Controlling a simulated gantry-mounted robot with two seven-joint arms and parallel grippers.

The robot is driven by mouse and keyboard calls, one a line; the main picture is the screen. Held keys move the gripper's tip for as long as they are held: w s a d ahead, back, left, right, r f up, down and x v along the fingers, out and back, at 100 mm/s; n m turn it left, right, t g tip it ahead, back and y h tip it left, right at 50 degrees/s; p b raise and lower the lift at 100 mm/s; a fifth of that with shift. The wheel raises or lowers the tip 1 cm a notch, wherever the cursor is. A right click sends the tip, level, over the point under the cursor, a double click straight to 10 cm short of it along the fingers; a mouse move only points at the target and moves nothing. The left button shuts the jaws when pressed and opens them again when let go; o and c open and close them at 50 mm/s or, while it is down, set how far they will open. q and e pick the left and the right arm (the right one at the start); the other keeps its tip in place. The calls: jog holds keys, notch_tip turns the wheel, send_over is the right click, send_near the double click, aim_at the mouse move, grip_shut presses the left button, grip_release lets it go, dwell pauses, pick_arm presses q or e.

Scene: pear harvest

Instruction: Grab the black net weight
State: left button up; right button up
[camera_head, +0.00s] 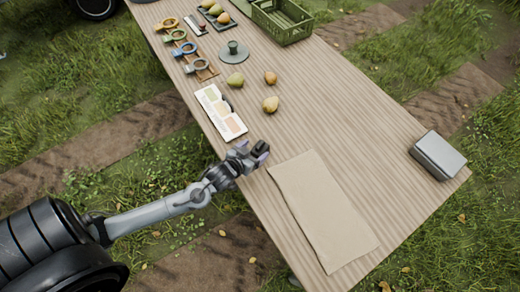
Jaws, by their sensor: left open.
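My left gripper (258,153) is at the left edge of the wooden table, just above the cloth's upper left corner, with its jaws open. A small dark block (260,146) shows right at its fingertips; it looks like the black net weight, but the fingers overlap it. I cannot tell whether the fingers touch it. My right gripper is out of view.
A beige cloth (322,209) lies flat on the table (350,110). A white colour card (220,112) lies above the gripper. Loose pears (270,104) lie beyond, near a green crate (281,20). A grey box (438,155) stands at the right edge.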

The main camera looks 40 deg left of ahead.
aim_at(256, 149)
pick_arm(q)
jog(key=x, duration=0.4)
jog(key=shift+w+d+r+b, duration=0.15)
jog(key=shift+d+r+b, duration=0.05)
jog(key=shift+b, duration=0.1)
jog(key=c, duration=1.4)
jog(key=shift+c, duration=0.4)
jog(key=shift+r, duration=0.1)
